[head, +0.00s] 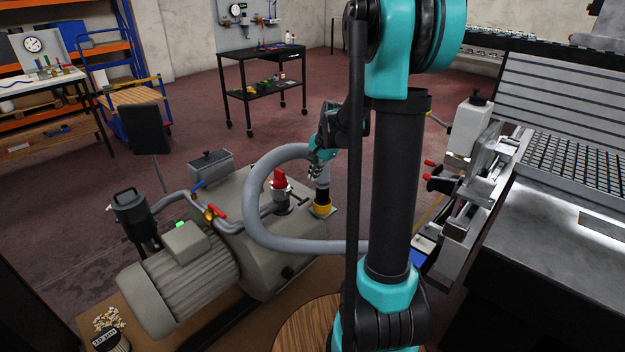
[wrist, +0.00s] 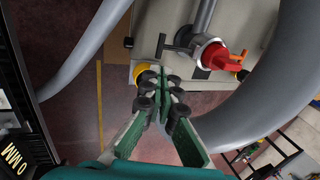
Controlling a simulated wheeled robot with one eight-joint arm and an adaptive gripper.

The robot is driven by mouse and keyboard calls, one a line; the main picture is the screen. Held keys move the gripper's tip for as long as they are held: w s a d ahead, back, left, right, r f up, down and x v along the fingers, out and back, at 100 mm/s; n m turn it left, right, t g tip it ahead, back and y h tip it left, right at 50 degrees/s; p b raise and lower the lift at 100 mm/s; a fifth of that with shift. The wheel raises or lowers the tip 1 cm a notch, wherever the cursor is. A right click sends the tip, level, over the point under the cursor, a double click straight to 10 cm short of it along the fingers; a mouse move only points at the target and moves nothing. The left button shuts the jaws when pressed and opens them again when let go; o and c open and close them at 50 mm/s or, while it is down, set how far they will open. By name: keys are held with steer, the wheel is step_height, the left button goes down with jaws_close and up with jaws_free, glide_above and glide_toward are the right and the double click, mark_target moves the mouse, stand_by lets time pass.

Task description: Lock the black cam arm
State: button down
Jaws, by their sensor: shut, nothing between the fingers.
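My gripper (head: 317,172) is shut and empty, its green fingers and black pads together in the wrist view (wrist: 160,82). It hangs over the yellow fitting (head: 322,208) at the right end of the pump. Part of a yellow fitting shows behind the fingertips in the wrist view (wrist: 140,72). A black lever (wrist: 160,46) sticks out beside a grey pipe and a red-handled fitting (wrist: 220,57), beyond the fingertips and apart from them. It looks like the cam arm, but I cannot tell for sure. The red fitting also stands on the pump in the head view (head: 279,180).
A thick grey hose (head: 257,215) loops close around my gripper and crosses the wrist view (wrist: 265,105). The beige pump (head: 185,275) stands left of my arm. A grid table (head: 580,165) with clamps is at the right. Open floor lies behind.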

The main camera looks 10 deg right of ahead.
mark_target(304, 200)
steer(key=x, duration=1.2)
steer(key=shift+f, duration=0.15)
steer(key=shift+w, duration=0.1)
